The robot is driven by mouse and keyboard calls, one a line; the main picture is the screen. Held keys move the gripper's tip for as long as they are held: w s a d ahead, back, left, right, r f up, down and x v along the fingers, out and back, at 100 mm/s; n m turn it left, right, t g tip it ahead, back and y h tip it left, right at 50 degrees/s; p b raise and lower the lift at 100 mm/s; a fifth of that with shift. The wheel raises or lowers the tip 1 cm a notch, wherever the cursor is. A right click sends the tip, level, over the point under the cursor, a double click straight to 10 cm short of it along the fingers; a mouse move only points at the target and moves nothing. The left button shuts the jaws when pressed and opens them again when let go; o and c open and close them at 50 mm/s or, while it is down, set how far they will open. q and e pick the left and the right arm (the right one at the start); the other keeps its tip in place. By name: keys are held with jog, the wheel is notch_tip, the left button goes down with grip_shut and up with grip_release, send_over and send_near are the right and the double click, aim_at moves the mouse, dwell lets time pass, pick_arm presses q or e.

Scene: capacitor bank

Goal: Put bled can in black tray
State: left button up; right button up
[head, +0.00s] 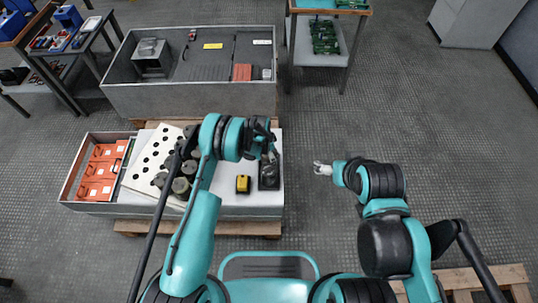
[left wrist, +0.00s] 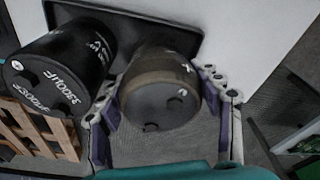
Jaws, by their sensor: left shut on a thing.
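My left gripper (left wrist: 165,105) is shut on a grey-brown can (left wrist: 160,90), with one finger on each side of it. The can has small marks on its end and side, too unclear to read. Behind it in the left wrist view is the black tray (left wrist: 185,22); I cannot tell whether the can touches it. A black can (left wrist: 62,62) marked 3300µF is beside the held can, to its left. In the head view my left gripper (head: 268,152) is over the far end of the black tray (head: 268,184). My right gripper (head: 322,168) is away to the right, its fingers too small to judge.
A white perforated board (head: 148,160) with several dark cans (head: 182,186) lies left of my left arm. An orange-filled box (head: 97,176) is at the far left. A yellow block (head: 243,184) sits beside the tray. A large grey bin (head: 190,97) stands behind.

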dwell(0.7)
pick_arm(q)
jog(key=o, duration=1.7)
jog(key=shift+o, duration=0.2)
